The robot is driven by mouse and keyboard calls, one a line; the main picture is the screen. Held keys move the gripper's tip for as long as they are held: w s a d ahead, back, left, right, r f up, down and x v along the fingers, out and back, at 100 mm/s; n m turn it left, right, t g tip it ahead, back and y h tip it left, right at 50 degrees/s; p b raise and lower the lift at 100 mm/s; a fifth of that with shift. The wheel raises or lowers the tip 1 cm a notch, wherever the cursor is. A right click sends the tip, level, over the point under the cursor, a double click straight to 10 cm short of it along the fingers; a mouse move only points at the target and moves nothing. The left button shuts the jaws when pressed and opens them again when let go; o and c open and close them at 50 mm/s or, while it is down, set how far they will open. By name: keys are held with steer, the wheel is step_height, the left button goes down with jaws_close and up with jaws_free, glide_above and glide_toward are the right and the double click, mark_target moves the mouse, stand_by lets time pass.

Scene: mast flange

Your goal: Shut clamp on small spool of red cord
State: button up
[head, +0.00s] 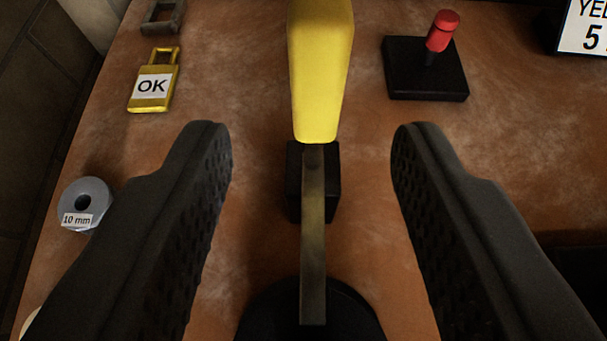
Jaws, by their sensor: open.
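My gripper (309,132) is open and empty, with one dark ridged finger on each side of the picture. Between the fingers, touching neither as far as I can see, is a lever with a yellow grip (320,70) and a flat metal bar (313,240). It looks like the clamp's handle. Behind the bar is a black block (295,190), and a black round part (262,310) is at the bottom. I see no clamp jaws and no spool of red cord in this view.
A grey roll marked 10 mm (90,192) is at the left. A red-knobbed lever (441,32) stands on a black base (425,82) at the upper right, near a sign (590,28).

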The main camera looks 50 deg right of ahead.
steer(key=shift+v, duration=2.75)
steer(key=s+a+r+n+t+y, duration=0.2)
steer(key=r+n+y, duration=0.1)
steer(key=r, duration=0.7)
steer(key=s+a+r+n+t+y, duration=0.1)
steer(key=s+r+n+t+y, duration=0.2)
steer(key=r, duration=0.7)
steer(key=s+a+r+n+t+y, duration=0.2)
steer(key=s+r+n+t+y, duration=0.1)
steer(key=r, duration=0.7)
steer(key=shift+a+n+y, duration=0.3)
steer(key=shift+n+y, duration=0.3)
steer(key=shift+n, duration=0.4)
steer(key=shift+s, duration=0.15)
steer(key=shift+c, duration=0.8)
